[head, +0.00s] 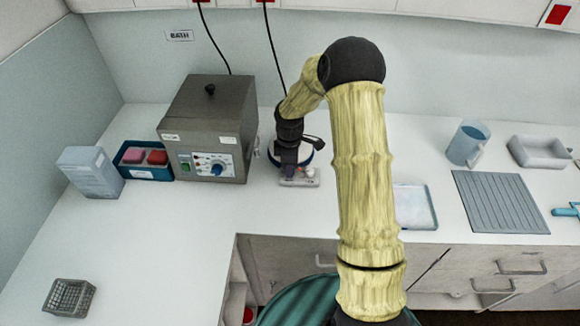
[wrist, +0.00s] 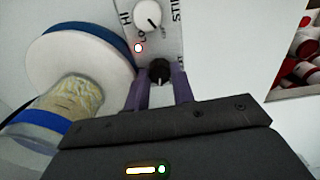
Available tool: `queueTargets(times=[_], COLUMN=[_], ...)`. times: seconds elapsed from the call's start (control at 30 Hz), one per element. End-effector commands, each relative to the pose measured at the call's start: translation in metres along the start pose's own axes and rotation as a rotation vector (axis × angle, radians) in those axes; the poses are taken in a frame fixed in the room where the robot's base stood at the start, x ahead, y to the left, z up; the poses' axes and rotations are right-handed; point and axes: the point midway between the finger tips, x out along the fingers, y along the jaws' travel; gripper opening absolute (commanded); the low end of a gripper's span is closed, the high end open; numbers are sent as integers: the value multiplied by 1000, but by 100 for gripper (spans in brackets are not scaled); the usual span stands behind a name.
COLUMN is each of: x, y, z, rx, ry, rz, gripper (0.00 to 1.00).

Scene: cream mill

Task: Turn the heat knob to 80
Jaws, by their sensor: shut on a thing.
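The small stirrer unit (head: 300,181) stands on the bench right of the grey bath, mostly hidden behind my arm in the head view. In the wrist view its light panel (wrist: 168,38) carries a white knob (wrist: 149,14) marked HI and LO, near the word STIR. A black knob (wrist: 160,69) sits below it, its label mostly hidden and its setting unreadable. My gripper (wrist: 161,84) has its two purple fingers on either side of the black knob, shut on it. The fingertips are hard to make out in the head view.
The grey bath (head: 207,115) with a blue knob (head: 215,168) stands close on the left. A blue-rimmed white disc (wrist: 85,62) and a blue-banded vessel (wrist: 50,118) crowd my gripper's left. The front bench is clear; a wire basket (head: 70,297) sits at far left.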

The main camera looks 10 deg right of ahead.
Motion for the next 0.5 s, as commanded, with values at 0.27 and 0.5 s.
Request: queueTargets(times=[0.27, 0.5], x=[0, 0], y=[1, 0], z=[0, 1], rx=[262, 490], ry=[-1, -1], rz=[2, 2], gripper=[2, 2])
